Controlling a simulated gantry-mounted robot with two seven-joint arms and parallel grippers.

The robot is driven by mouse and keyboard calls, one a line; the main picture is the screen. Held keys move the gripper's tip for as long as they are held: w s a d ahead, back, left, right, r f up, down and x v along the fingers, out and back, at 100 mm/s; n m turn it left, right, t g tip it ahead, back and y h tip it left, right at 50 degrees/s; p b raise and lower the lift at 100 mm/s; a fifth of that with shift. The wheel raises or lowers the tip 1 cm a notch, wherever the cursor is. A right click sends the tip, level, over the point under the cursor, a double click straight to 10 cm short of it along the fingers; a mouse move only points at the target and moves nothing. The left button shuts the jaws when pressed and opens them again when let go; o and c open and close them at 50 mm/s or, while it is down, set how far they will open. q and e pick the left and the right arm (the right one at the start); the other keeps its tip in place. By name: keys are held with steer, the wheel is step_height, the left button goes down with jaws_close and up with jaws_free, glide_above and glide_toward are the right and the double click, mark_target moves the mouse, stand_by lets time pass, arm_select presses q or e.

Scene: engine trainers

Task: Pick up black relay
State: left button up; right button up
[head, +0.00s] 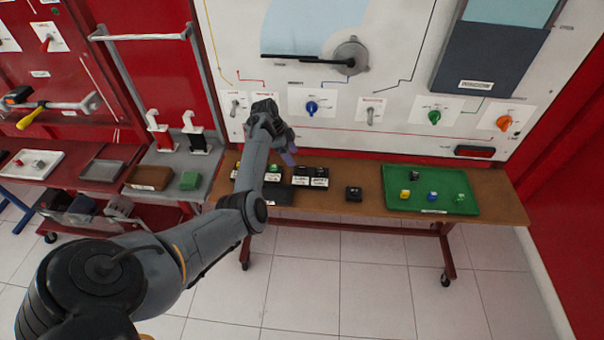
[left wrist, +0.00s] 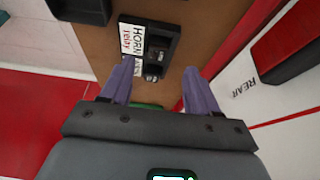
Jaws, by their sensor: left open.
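A small black block that looks like the black relay (head: 353,193) sits alone on the brown workbench, left of the green tray. My left gripper (head: 288,152) is above the bench, left of and behind the relay, near the panel. In the left wrist view my left gripper (left wrist: 158,72) is open, its two purple fingers apart with nothing held between them. My right gripper is not in view.
A black holder (left wrist: 168,38) with a "HORN relay" label lies beneath the fingers. The green tray (head: 398,203) holds several small coloured blocks. The upright white panel (head: 400,75) with knobs stands close behind. Bare bench shows around the relay.

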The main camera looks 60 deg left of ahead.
mark_target(300, 168)
arm_select(q)
steer(key=shift+x, duration=1)
steer(key=b+x, duration=0.1)
steer(key=x, duration=0.3)
steer(key=shift+d+f+b, duration=0.2)
steer(key=shift+b, duration=0.2)
steer(key=c, duration=1.1)
steer(key=shift+r, duration=0.1)
steer(key=shift+r+p, duration=0.3)
steer(key=shift+r, duration=0.2)
steer(key=r, duration=0.2)
steer(key=r+p, duration=0.1)
steer(key=shift+w+d+r, duration=0.25)
steer(key=shift+w+r, duration=0.05)
steer(key=shift+w+d+r+p, duration=1.15)
steer(key=shift+w+r, duration=0.25)
steer(key=shift+r, duration=0.65)
steer(key=shift+w+d+r+p, duration=1.05)
steer(key=shift+w+r+p, duration=0.3)
steer(key=shift+r, duration=0.7)
steer(key=shift+w+d+r+p, duration=1.15)
steer(key=shift+w+r, duration=0.35)
steer(key=shift+r, duration=0.55)
